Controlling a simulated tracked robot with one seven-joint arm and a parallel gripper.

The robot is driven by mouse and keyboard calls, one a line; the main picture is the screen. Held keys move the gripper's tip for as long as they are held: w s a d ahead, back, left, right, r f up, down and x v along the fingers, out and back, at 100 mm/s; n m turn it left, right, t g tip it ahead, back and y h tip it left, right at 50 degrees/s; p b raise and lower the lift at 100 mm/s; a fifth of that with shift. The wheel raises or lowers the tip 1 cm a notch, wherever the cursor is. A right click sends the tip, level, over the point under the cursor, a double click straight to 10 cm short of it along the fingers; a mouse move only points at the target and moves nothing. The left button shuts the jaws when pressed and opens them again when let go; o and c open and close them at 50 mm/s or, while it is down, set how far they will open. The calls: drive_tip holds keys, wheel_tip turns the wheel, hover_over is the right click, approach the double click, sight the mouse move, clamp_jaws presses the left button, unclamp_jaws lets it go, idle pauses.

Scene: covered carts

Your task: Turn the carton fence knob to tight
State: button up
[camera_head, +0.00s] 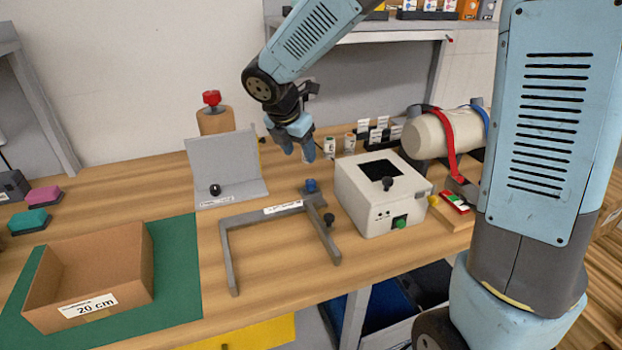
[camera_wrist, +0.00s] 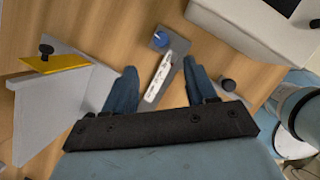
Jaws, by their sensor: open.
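A grey U-shaped frame (camera_head: 262,214) lies on the wooden bench with a white label too small to read. A blue knob (camera_head: 311,186) sits on a grey plate at its back right corner. A black knob (camera_head: 329,219) is on its right arm. A grey L-shaped panel (camera_head: 222,160) with another black knob (camera_head: 215,190) stands behind. I cannot tell from the labels which is the carton fence. My gripper (camera_head: 298,153) is open and empty, above the bench. In the wrist view, the blue knob (camera_wrist: 160,39) shows just beyond and between my fingertips (camera_wrist: 160,66).
An open cardboard box (camera_head: 125,262) marked 20 cm sits on a green mat (camera_head: 178,265) at left. A white box (camera_head: 372,213) with a black knob on top and a green knob stands right of the frame. A strapped cream cylinder (camera_head: 430,133) is farther right.

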sight(311, 181)
drive_tip(key=x, duration=1.2)
drive_tip(key=shift+d+f, duration=0.1)
drive_tip(key=shift+f, duration=0.1)
clamp_jaws()
